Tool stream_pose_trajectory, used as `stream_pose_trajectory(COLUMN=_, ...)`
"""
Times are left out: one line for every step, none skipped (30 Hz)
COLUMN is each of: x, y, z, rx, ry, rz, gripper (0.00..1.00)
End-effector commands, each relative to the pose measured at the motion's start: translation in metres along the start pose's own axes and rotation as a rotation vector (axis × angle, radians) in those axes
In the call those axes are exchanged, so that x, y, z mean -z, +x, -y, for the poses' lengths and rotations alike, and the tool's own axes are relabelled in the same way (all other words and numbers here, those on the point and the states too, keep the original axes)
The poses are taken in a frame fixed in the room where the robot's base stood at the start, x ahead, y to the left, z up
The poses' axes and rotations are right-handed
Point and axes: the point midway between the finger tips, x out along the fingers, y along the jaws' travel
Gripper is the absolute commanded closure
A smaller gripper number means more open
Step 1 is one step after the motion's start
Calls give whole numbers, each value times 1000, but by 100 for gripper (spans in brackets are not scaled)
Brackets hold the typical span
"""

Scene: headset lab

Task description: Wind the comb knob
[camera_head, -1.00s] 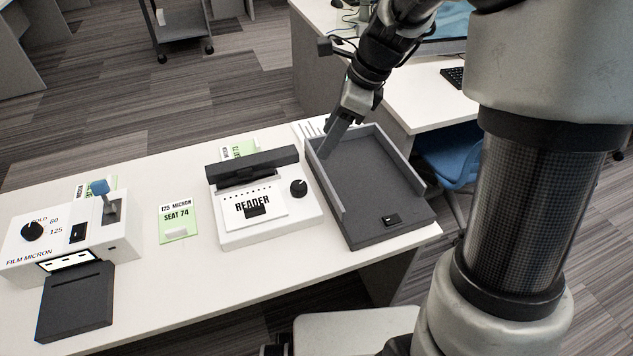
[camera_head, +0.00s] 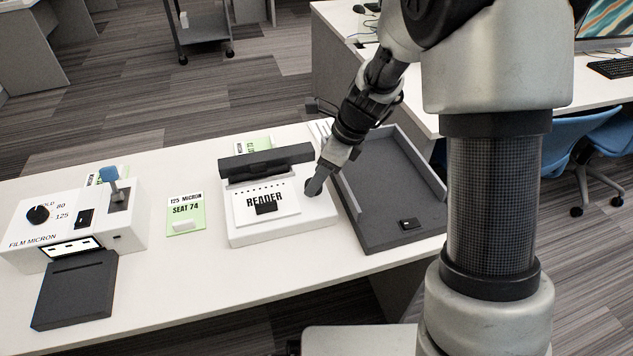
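A white machine (camera_head: 240,236) with a black bar across its back stands on the table, with a white "READER" sheet (camera_head: 281,208) on top. The dark round knob (camera_head: 308,187) at the right of its top face is mostly hidden behind my gripper; I take it for the comb knob. My gripper (camera_head: 314,186) points down and left with its tips at the knob. I cannot tell whether they touch it or whether the fingers are closed on it.
A dark grey open tray (camera_head: 385,185) stands close right of the machine. Left are a "SEAT 74" card (camera_head: 185,212) and a white film machine (camera_head: 125,225) with a blue-topped lever (camera_head: 110,176) and its own black dial (camera_head: 38,214). The front table strip is clear.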

Motion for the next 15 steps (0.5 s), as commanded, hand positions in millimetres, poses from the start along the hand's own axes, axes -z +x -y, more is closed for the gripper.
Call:
stream_pose_trajectory(x=0, y=6, z=0, rx=-1, ry=-1, rz=0, gripper=49)
stream_pose_trajectory(x=0, y=8, z=0, rx=-1, ry=-1, rz=0, gripper=49)
stream_pose_trajectory(x=0, y=11, z=0, rx=0, ry=-1, rz=0, gripper=49)
stream_pose_trajectory(x=0, y=12, z=0, rx=0, ry=-1, rz=0, gripper=49)
stream_pose_trajectory(x=0, y=12, z=0, rx=0, ry=-1, rz=0, gripper=49)
stream_pose_trajectory(x=0, y=13, z=0, rx=0, ry=-1, rz=0, gripper=49)
stream_pose_trajectory(x=-1, y=13, z=0, rx=1, ry=-1, rz=1, gripper=49)
stream_pose_trajectory(x=-1, y=13, z=0, rx=1, ry=-1, rz=1, gripper=49)
stream_pose_trajectory(x=-1, y=13, z=0, rx=1, ry=-1, rz=1, gripper=49)
stream_pose_trajectory(x=-1, y=13, z=0, rx=1, ry=-1, rz=1, gripper=49)
stream_pose_trajectory(x=-1, y=13, z=0, rx=1, ry=-1, rz=1, gripper=49)
stream_pose_trajectory(x=-1, y=13, z=0, rx=1, ry=-1, rz=1, gripper=49)
stream_pose_trajectory(x=-1, y=13, z=0, rx=1, ry=-1, rz=1, gripper=49)
stream_pose_trajectory(x=-1, y=13, z=0, rx=1, ry=-1, rz=1, gripper=52)
stream_pose_trajectory(x=-1, y=13, z=0, rx=1, ry=-1, rz=1, gripper=59)
